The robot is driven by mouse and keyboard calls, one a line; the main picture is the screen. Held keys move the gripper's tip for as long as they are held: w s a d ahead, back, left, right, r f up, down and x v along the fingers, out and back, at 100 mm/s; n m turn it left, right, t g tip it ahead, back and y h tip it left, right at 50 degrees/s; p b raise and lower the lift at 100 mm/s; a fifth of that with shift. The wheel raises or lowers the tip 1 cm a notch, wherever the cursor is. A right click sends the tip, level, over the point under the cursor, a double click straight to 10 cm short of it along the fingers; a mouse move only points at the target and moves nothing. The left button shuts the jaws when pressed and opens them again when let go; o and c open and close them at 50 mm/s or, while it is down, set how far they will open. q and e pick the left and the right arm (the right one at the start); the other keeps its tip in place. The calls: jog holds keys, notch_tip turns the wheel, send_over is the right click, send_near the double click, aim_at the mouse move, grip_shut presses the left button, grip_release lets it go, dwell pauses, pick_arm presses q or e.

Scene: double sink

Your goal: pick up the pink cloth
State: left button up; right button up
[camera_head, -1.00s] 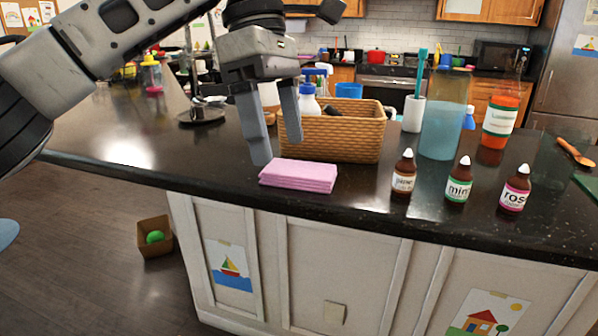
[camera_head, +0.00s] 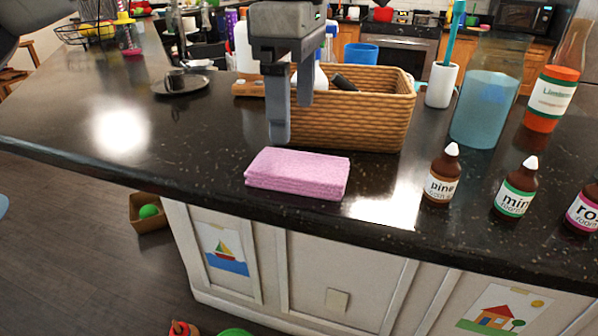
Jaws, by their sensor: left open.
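The pink cloth (camera_head: 297,173) is folded into a thick rectangular pad. It lies flat on the dark counter (camera_head: 120,160), close to the front edge. My left gripper (camera_head: 291,118) is open and empty, its fingers pointing down. In the picture it is just above and behind the cloth, in front of the wicker basket, and it does not appear to touch the cloth. My right gripper is not in view.
A wicker basket (camera_head: 372,123) with bottles stands behind the cloth. Small brown bottles (camera_head: 439,178) stand to its right, with a blue-filled jar (camera_head: 487,105) and an orange-capped bottle (camera_head: 549,98) behind. A dark plate (camera_head: 180,85) lies back left. The counter left of the cloth is clear.

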aim_at(299, 165)
pick_arm(q)
jog(key=f, duration=0.7)
jog(key=shift+s+d+f+p, duration=0.15)
jog(key=shift+s+d+p, duration=0.1)
jog(key=shift+p, duration=0.1)
jog(key=shift+c, duration=0.4)
jog(key=c, duration=1)
